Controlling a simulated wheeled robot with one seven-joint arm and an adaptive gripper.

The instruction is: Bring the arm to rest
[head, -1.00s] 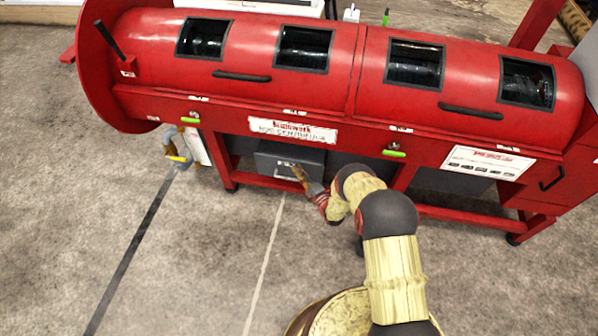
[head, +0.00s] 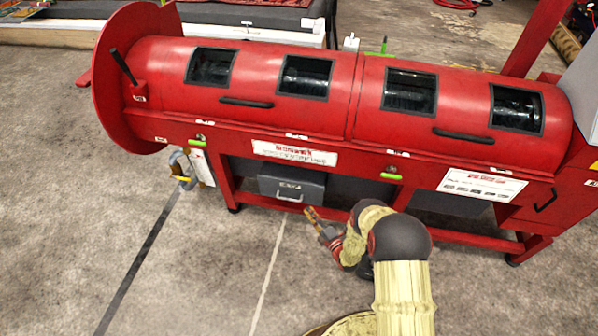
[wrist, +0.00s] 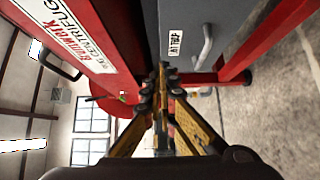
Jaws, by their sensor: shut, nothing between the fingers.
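My gripper (head: 309,213) shows in the head view low in front of the red machine, at the end of my bent arm. It is shut and empty, with its fingertips apart from the machine as far as I can tell. In the wrist view its yellow fingers (wrist: 162,72) meet at the tips. The grey lint trap drawer (head: 291,188) sits under the machine, just beyond and left of the fingertips in the head view. Its handle also shows in the wrist view (wrist: 206,48).
The long red rug centrifuge (head: 345,85) with several dark windows fills the back. A yellow and grey item (head: 181,170) hangs at its left leg. Red frame legs (head: 224,180) stand near my arm. The concrete floor (head: 190,285) at front left is clear.

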